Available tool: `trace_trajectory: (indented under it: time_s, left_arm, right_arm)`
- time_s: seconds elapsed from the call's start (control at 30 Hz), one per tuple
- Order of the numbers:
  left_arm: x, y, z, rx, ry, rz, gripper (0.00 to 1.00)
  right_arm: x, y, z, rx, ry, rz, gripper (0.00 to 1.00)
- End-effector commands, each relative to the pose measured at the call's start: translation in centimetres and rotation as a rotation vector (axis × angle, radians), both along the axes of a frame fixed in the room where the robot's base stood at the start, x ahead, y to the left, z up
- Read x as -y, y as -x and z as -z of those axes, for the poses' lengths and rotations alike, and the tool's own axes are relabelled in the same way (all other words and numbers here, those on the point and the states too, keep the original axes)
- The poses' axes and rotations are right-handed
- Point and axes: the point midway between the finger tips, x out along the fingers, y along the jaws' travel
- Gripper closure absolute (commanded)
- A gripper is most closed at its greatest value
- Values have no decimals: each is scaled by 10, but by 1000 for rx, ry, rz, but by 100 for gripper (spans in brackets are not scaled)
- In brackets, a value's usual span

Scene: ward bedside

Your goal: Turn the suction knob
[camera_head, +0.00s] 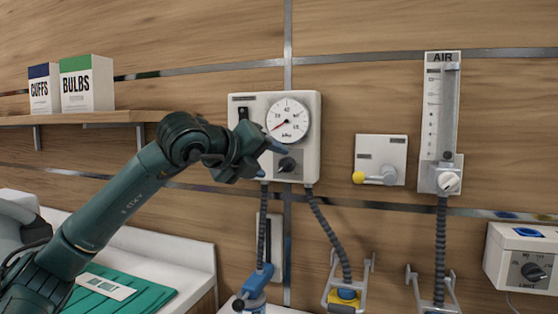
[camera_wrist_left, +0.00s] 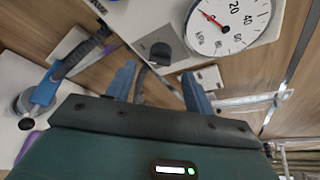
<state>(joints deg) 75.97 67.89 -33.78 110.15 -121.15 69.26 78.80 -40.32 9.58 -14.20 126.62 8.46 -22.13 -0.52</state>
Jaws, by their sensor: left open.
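The suction knob (camera_head: 288,164) is a small black knob low on a white wall-mounted suction unit (camera_head: 311,128), under its round gauge (camera_head: 288,120). My left gripper (camera_head: 272,160) reaches in from the left, in front of the unit, and partly covers the area left of the knob. In the left wrist view the two blue fingertips (camera_wrist_left: 160,86) are apart with nothing between them. The knob (camera_wrist_left: 160,54) shows just beyond them, between their lines; I see no clear contact. The gauge (camera_wrist_left: 228,22) shows a red needle. My right gripper is not in view.
Right of the unit are a panel with a yellow-tipped lever (camera_head: 374,177), an AIR flowmeter (camera_head: 442,120) and a box with a dial (camera_head: 525,258). Grey hoses (camera_head: 327,230) hang below. Two cartons (camera_head: 86,84) stand on a shelf (camera_head: 90,117) at left.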

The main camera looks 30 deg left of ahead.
Motion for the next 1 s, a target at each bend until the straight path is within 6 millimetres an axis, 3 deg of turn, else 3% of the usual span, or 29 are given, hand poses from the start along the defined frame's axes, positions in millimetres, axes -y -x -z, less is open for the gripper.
trace_trajectory:
  time_s: [0.1,0.3,0.63,1.0]
  left_arm:
    - [2,-20,5,-3,1,1,47]
    - [2,-38,10,0,2,1,47]
    - [2,-42,12,0,0,0,47]
    - [2,-41,12,0,0,0,77]
  right_arm:
    - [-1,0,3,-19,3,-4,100]
    - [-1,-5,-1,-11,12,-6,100]
    - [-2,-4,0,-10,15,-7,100]
    - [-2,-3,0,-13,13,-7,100]
